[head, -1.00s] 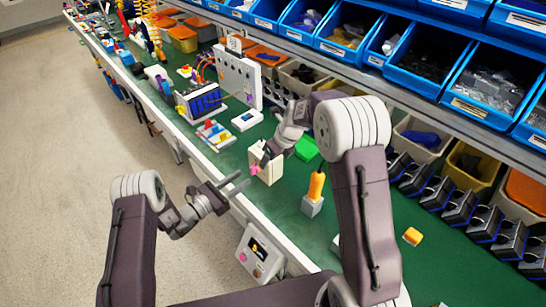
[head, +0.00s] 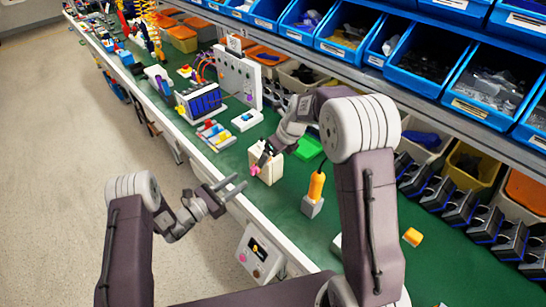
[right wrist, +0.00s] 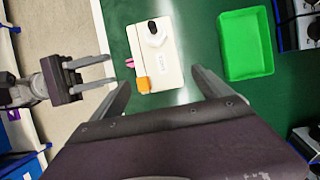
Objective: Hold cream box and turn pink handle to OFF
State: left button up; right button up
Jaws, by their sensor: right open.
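The cream box (head: 271,172) stands on the green bench top near its front edge. In the right wrist view the cream box (right wrist: 168,70) has a black knob, small lettering and an orange piece at one corner. The pink handle (right wrist: 130,63) sticks out of its left side; it also shows in the head view (head: 254,170). My right gripper (head: 266,156) is open at the box, its fingers (right wrist: 161,83) spread either side of it with no clear grip. My left gripper (head: 238,182) is open and empty in front of the bench edge, apart from the box.
A green tray (head: 308,148) lies behind the box. An orange-handled tool (head: 316,187) stands in a grey block to the right. A white switch box (head: 247,120) sits to the left. Blue bins line the shelf above.

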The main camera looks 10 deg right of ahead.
jog(key=v, duration=0.9)
jog(key=shift+r, duration=0.35)
